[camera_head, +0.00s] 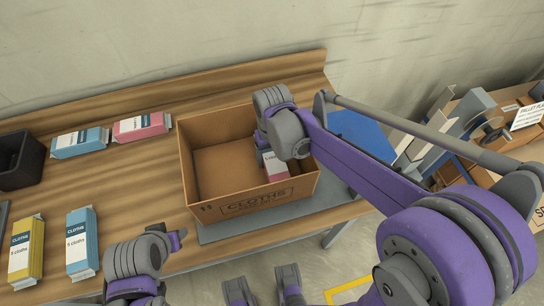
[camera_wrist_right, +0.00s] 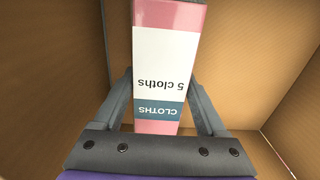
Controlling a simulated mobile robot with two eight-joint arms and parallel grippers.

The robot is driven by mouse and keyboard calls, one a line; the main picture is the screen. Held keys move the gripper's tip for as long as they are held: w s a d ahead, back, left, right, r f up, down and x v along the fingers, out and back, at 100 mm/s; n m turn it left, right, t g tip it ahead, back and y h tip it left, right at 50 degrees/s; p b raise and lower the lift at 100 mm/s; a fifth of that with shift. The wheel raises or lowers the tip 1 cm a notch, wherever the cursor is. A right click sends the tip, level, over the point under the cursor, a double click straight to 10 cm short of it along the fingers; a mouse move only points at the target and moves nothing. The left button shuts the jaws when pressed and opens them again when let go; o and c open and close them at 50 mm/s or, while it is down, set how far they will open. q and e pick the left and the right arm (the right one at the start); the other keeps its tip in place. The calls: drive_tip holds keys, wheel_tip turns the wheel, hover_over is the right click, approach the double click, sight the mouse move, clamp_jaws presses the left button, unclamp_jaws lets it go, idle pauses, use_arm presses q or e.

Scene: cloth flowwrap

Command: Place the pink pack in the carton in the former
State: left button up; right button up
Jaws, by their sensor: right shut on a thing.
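The pink pack (camera_head: 274,168) is inside the open cardboard carton (camera_head: 247,200), near its right end. Its white and teal label faces my right wrist camera, where the pack (camera_wrist_right: 168,65) stands between the fingers. My right gripper (camera_wrist_right: 160,110) reaches down into the carton and is shut on this pack. In the head view the arm hides part of the pack, and I cannot tell whether it touches the carton floor.
Another pink pack (camera_head: 142,126) and a blue pack (camera_head: 79,143) lie at the back of the wooden table. A yellow pack (camera_head: 27,250) and a second blue pack (camera_head: 82,243) lie at front left. A black bin (camera_head: 20,160) stands far left. A blue surface (camera_head: 362,134) lies behind my right arm.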

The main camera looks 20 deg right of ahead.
sight(272, 155)
use_arm(q)
drive_tip(key=shift+f, duration=0.1)
use_arm(e)
drive_tip(key=shift+f, duration=0.2)
drive_tip(key=o, duration=1.4)
use_arm(q)
drive_tip(key=shift+r, duration=0.2)
use_arm(e)
drive_tip(key=shift+o, duration=0.2)
drive_tip(key=shift+r, duration=0.5)
use_arm(q)
drive_tip(key=shift+w+r+p, duration=0.1)
drive_tip(key=shift+r+p, duration=0.55)
drive_tip(key=shift+p, duration=0.05)
use_arm(e)
wheel_tip(272, 155, up, 11)
drive_tip(key=shift+r, duration=0.15)
